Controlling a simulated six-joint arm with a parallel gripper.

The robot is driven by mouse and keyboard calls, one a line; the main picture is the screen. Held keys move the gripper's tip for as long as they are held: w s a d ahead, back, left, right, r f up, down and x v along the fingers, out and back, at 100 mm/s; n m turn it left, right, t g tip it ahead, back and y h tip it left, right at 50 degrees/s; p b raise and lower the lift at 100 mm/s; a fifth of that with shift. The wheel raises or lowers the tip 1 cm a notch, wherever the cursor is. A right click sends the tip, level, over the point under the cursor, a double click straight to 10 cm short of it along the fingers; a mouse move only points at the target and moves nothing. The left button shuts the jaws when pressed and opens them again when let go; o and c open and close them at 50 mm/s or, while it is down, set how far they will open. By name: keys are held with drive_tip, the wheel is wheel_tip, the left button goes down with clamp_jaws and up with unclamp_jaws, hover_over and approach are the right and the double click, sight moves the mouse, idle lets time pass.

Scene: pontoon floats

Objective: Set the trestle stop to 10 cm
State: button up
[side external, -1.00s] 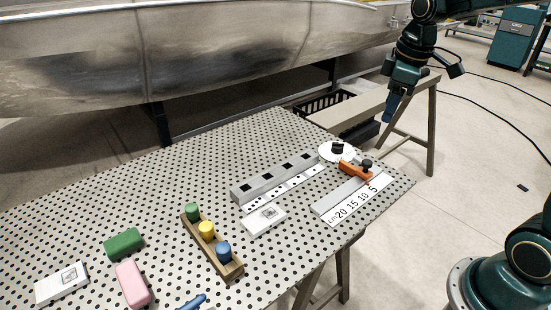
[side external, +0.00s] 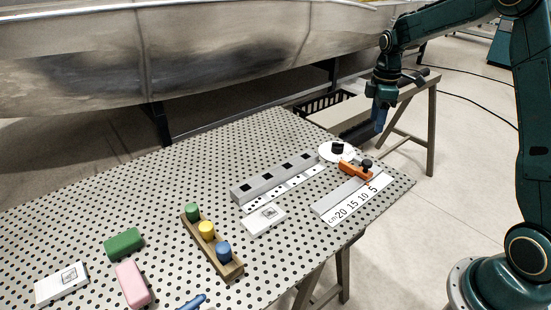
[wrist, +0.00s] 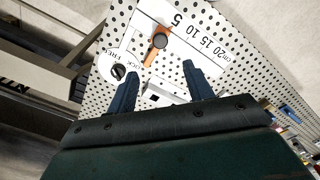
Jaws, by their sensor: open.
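My gripper (side external: 379,131) is open and empty, in the air above and behind the table's right corner. In the wrist view its two fingers (wrist: 160,71) are apart.
A white dial (side external: 327,155) with a black knob stands beside the slider; part of its lettering reads FREE in the wrist view. A grey slotted bar (side external: 262,184), a white card (side external: 262,221) and a wooden peg rack (side external: 228,264) lie left. The boat hull (side external: 230,60) stands behind.

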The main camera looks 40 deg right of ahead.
sight(367, 162)
wheel_tip(367, 162, down, 14)
drive_tip(key=shift+r, duration=0.1)
idle(0.8)
drive_tip(key=shift+c, duration=0.2)
drive_tip(key=c, duration=1.1)
drive_tip(key=shift+a, duration=0.1)
